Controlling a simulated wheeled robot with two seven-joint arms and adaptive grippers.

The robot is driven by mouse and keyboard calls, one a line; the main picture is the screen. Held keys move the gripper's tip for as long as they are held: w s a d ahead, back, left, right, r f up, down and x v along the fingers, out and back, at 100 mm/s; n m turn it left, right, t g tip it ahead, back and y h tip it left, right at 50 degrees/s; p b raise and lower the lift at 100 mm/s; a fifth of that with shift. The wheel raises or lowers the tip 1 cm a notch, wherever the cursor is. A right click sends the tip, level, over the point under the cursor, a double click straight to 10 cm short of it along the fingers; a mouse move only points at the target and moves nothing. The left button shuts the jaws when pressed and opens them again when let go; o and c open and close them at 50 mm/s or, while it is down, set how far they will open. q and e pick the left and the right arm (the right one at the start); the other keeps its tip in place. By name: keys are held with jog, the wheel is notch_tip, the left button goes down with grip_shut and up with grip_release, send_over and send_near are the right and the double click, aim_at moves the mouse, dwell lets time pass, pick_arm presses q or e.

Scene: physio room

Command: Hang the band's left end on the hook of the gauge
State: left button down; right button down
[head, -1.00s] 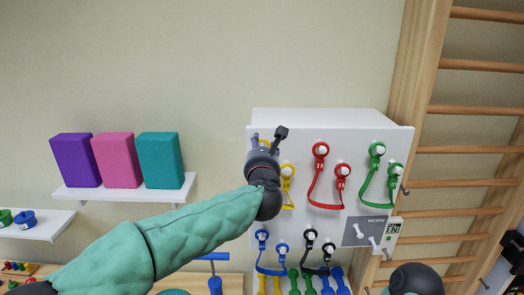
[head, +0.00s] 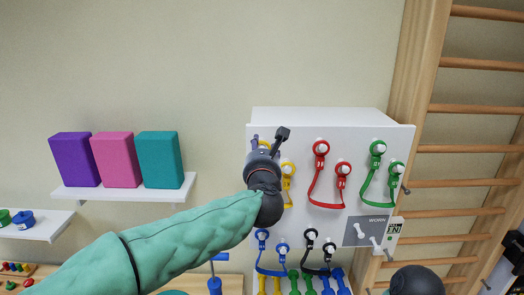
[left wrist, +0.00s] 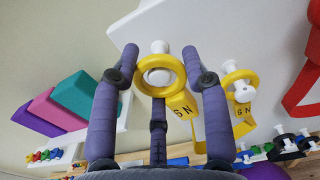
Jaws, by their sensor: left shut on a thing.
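My left gripper (head: 267,142) is at the upper left of the white board, over the left end of the yellow band (head: 288,184). In the left wrist view the band's left ring (left wrist: 178,62) sits between my purple fingers (left wrist: 158,80), which are shut on it. White peg parts show at and just above the ring; I cannot tell whether it is clear of the peg. The band's right ring (left wrist: 242,78) is around its own peg.
Red (head: 325,200) and green (head: 369,190) bands hang to the right, blue (head: 268,270) and black (head: 318,270) ones below. A grey WORN plate (head: 366,231) lies beside the gauge. Wooden wall bars (head: 470,150) stand at the right. A dark part of my right arm shows at the bottom.

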pick_arm(q)
jog(key=shift+s+b, duration=0.45)
jog(key=shift+s, duration=0.6)
pick_arm(e)
jog(key=shift+f, duration=0.5)
pick_arm(q)
jog(key=shift+s, duration=0.1)
pick_arm(e)
jog(key=shift+f, duration=0.1)
